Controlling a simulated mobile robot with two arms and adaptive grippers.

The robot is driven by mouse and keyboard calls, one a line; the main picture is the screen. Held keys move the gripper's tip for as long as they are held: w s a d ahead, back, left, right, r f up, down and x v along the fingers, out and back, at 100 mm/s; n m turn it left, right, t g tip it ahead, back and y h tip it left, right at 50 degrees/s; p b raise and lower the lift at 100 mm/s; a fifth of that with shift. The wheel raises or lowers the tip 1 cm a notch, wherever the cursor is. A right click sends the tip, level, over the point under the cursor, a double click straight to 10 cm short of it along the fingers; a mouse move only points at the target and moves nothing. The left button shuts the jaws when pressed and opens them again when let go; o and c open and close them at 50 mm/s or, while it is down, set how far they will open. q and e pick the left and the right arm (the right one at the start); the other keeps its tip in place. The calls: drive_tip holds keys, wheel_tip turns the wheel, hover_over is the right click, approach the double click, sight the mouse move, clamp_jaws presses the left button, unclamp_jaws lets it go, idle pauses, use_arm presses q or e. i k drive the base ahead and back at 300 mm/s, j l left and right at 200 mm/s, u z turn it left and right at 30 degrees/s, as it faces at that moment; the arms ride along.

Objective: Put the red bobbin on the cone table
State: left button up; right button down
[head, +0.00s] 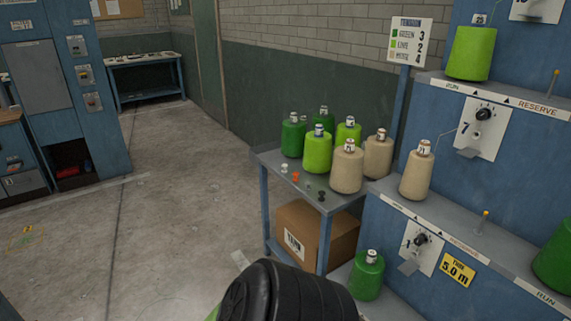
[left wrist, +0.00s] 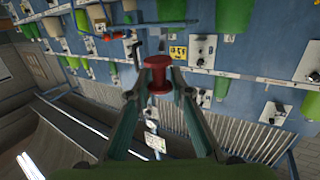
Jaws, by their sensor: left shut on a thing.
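The red bobbin (left wrist: 158,87), a small spool with wide flanges, is held between the fingertips of my left gripper (left wrist: 159,66) in the left wrist view. The gripper is shut on it and holds it in the air. The cone table (head: 272,164) is a grey metal table in the middle right of the head view. Green, lime and beige cones stand on its back and right parts. My left gripper and the red bobbin do not show in the head view. My right gripper is in neither view.
Several small bobbins, including an orange one (head: 295,177) and a black one (head: 321,196), lie along the table's front. A cardboard box (head: 325,235) sits under it. A blue machine (head: 450,170) with cones stands at the right.

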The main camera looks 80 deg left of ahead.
sight(265, 157)
drive_tip(key=k+j+u, duration=0.1)
drive_tip(key=j, duration=0.65)
drive_tip(key=k+j, duration=0.25)
drive_tip(key=j, duration=0.55)
drive_tip(key=k+j+u, duration=0.15)
drive_tip(key=j, duration=0.6)
drive_tip(key=k+j+u, duration=0.1)
drive_tip(key=j, duration=0.7)
drive_tip(key=k+j+u, duration=0.1)
drive_tip(key=j, duration=0.7)
drive_tip(key=k+j, duration=0.15)
drive_tip(key=j, duration=0.65)
drive_tip(key=k+u, duration=0.05)
